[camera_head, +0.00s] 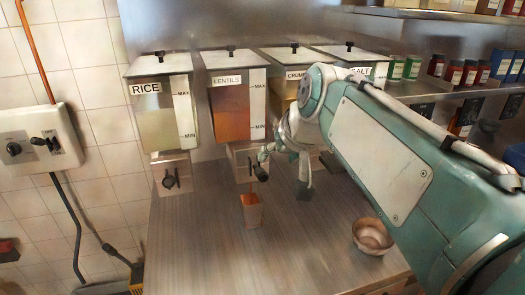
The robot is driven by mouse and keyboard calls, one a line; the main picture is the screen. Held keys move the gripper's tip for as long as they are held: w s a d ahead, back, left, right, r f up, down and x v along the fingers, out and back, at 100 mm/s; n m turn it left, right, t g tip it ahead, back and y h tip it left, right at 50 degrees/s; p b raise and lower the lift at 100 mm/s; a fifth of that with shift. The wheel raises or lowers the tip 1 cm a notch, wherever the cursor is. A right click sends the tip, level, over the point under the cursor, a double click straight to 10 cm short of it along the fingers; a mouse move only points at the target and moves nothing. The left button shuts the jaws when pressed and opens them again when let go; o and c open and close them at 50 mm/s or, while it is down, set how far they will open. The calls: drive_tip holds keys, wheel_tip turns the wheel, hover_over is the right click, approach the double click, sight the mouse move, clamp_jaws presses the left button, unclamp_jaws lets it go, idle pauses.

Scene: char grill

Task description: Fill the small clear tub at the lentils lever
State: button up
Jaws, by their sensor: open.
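The lentils dispenser (229,112) is on the back wall, labelled LENTILS and holding orange-brown contents. Its lever (262,173) has a dark knob low at the front. The small tub (252,212) stands upright on the steel counter below the dispenser's spout and looks orange-brown inside. A thin orange streak shows between spout and tub. My gripper (284,171) is open, just right of the lever, with one finger close to the knob. I cannot tell whether they touch. It is clear of the tub.
A rice dispenser (159,116) hangs to the left; the crumbs dispenser (284,88) and the salt dispenser are to the right, partly behind my arm. The counter's left front is clear.

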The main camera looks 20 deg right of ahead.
sight(264, 173)
drive_tip(key=w+f+g, duration=0.1)
drive_tip(key=w+f, duration=0.1)
drive_tip(key=f, duration=0.1)
drive_tip(key=w+a+f+g, duration=0.1)
drive_tip(key=w+f, duration=0.1)
drive_tip(key=f, duration=0.1)
drive_tip(key=w+f, duration=0.3)
drive_tip(key=shift+a+f+g, duration=0.15)
drive_tip(key=shift+f+g, duration=0.1)
drive_tip(key=shift+g, duration=0.15)
drive_tip(key=shift+s, duration=0.1)
clamp_jaws()
